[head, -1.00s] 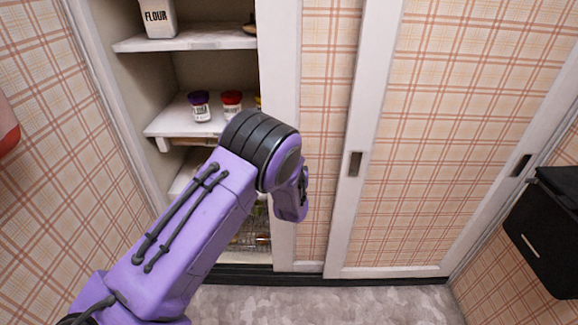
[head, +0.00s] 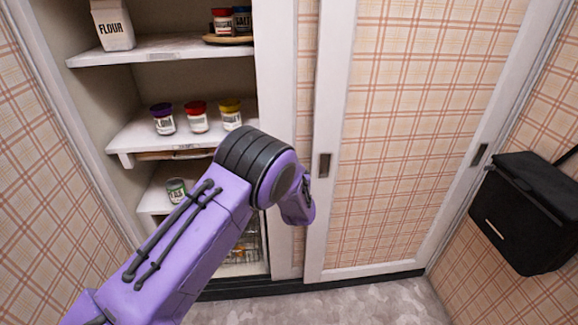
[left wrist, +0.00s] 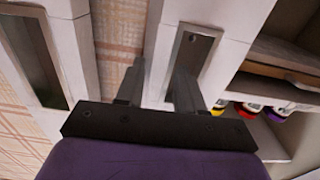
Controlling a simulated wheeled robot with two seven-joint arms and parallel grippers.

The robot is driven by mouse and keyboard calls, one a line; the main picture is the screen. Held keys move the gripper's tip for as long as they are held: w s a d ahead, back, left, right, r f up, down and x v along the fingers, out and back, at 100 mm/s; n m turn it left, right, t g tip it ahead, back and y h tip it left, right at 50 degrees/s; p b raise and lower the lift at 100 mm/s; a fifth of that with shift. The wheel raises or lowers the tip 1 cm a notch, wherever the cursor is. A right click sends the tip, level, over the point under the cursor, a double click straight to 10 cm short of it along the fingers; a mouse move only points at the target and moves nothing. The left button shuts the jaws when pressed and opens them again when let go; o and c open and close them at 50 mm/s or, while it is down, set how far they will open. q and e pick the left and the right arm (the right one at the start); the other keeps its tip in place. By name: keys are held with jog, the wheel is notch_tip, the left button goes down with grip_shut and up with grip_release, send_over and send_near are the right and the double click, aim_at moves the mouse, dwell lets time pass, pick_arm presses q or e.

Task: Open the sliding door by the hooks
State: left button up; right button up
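The left sliding door (head: 282,110) has a white frame and plaid panel, and stands partly behind the right sliding door (head: 420,120). Open shelves show left of it. The right door has recessed hooks at its left edge (head: 323,165) and right edge (head: 479,155). In the left wrist view, the left door's recessed hook (left wrist: 197,52) is beside my left gripper (left wrist: 160,75). Its two fingers are apart with nothing between them. The right finger overlaps the recess's lower end; contact is unclear. In the head view my arm hides the fingers. My right gripper is not in view.
The shelves hold a flour bag (head: 112,25), several jars (head: 197,117) and a green-labelled can (head: 176,190). A black box (head: 525,212) hangs on the right wall. Plaid walls close in both sides. The floor in front (head: 330,305) is clear.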

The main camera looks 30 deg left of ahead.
pick_arm(q)
jog(key=shift+o, duration=0.3)
jog(key=v, duration=1)
jog(key=shift+s+d, duration=0.15)
jog(key=shift+s, duration=0.05)
jog(key=s+f+m+g+h+p, duration=0.15)
jog(key=s+f+g+h, duration=0.4)
jog(key=s+f, duration=0.95)
jog(key=s+f+g+h+p, duration=0.1)
jog(key=s+f+g+p, duration=0.1)
jog(key=s, duration=0.9)
jog(key=s+f+g+h+p, duration=0.1)
jog(key=s+f+g+p, duration=0.1)
jog(key=s, duration=1)
notch_tip(320, 180, down, 2)
jog(key=shift+f+n+g, duration=0.2)
jog(key=shift+n+g, duration=0.25)
jog(key=shift+g, duration=0.4)
